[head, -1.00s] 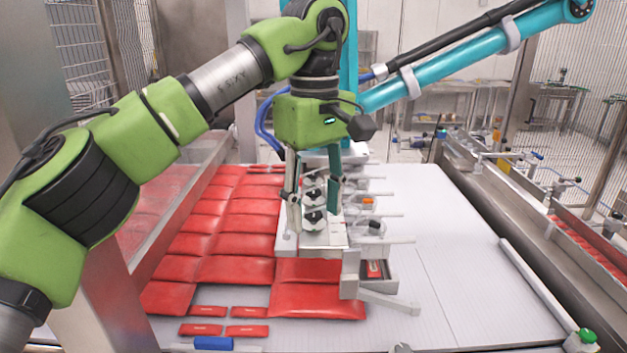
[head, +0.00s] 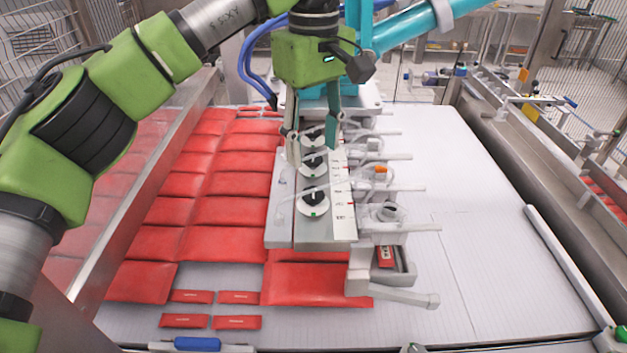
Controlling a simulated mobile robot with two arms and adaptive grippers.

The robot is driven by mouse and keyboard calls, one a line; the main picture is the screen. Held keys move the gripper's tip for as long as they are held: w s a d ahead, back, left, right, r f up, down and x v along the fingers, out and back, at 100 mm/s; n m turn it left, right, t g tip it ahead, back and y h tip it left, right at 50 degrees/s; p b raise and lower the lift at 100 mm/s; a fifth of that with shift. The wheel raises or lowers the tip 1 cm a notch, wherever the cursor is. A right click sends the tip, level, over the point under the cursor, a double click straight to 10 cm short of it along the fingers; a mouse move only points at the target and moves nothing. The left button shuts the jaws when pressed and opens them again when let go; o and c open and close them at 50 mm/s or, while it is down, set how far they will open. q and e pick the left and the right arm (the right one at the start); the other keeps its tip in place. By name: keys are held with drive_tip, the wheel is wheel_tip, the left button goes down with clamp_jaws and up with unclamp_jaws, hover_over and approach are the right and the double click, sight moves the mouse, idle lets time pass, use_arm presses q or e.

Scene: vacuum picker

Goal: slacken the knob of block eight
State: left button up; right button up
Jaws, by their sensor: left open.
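A row of black knobs on white round dials runs down the pale block unit in the middle of the head view. The nearest knob (head: 313,193) is uncovered, with a green mark on its dial. A second knob (head: 312,160) and a third knob (head: 314,136) stand behind it. My left gripper (head: 312,142) is open, pointing down, with one finger on each side of the row near the farther knobs. I cannot tell whether the fingers touch anything. The block labels are too small to read, so I cannot tell which is block eight. My right gripper is not in view.
Red sachets (head: 230,211) cover the left of the white table (head: 480,220). Clear hoses and grey levers (head: 405,297) stick out right of the blocks. A small grey tray (head: 403,276) holds a red packet. The table's right side is mostly clear.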

sight(313, 192)
use_arm(q)
drive_tip(key=f, duration=0.2)
drive_tip(key=f+p, duration=0.1)
drive_tip(key=f, duration=0.2)
drive_tip(key=f+p, duration=0.1)
drive_tip(key=f, duration=0.2)
drive_tip(key=shift+w+a, duration=0.1)
drive_tip(key=shift+w, duration=0.25)
drive_tip(key=shift+s+f, duration=0.1)
drive_tip(key=shift+f, duration=0.35)
drive_tip(key=shift+f+p, duration=0.2)
drive_tip(key=shift+p, duration=0.1)
drive_tip(key=shift+f, duration=0.2)
drive_tip(key=c, duration=1.1)
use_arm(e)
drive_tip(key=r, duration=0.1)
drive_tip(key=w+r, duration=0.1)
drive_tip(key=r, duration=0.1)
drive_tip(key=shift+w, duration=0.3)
